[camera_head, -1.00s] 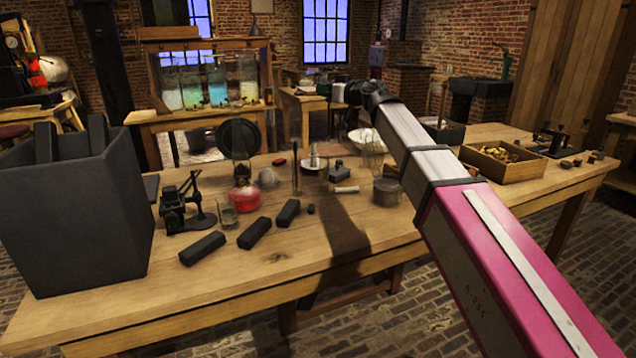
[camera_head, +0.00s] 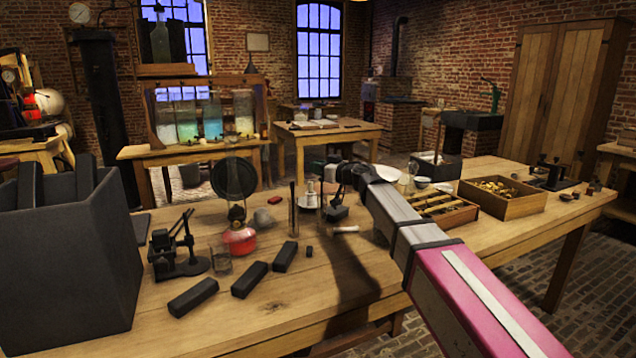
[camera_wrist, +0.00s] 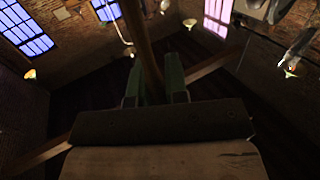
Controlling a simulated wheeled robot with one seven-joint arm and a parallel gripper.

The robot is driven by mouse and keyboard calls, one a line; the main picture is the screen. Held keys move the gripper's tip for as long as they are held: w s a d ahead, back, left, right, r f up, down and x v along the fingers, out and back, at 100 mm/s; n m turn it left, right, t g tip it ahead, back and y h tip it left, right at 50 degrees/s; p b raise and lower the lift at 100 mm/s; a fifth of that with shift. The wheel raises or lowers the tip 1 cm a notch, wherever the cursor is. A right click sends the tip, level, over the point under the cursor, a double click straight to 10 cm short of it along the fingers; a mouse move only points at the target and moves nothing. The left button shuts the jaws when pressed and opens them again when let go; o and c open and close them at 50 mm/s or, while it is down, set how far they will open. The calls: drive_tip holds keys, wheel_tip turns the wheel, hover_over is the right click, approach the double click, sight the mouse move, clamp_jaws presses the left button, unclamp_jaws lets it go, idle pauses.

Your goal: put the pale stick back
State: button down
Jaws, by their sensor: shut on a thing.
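My gripper (camera_wrist: 158,80) shows in the wrist view as two greenish fingers, tilted up towards the dark ceiling. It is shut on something. A long brownish strip (camera_wrist: 140,40) runs up from between the fingers; in this dim light I cannot tell whether it is the held stick or a roof beam.
A large dark bin (camera_head: 70,265) stands at the table's left. A red lamp (camera_head: 239,240), a black instrument (camera_head: 177,255) and dark bars (camera_head: 250,279) are spread near it. A slatted wooden box (camera_head: 470,217) and an open crate (camera_head: 515,205) stand right. The front middle is clear.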

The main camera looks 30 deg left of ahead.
drive_tip(key=shift+f, duration=2.35)
drive_tip(key=c, duration=1.1)
unclamp_jaws()
drive_tip(key=shift+f, duration=0.15)
drive_tip(key=d, duration=0.4)
drive_tip(key=s+d, duration=0.1)
drive_tip(key=d, duration=0.3)
drive_tip(key=s+d, duration=0.1)
drive_tip(key=d, duration=0.2)
drive_tip(key=shift+s+d, duration=0.15)
drive_tip(key=shift+d, duration=0.25)
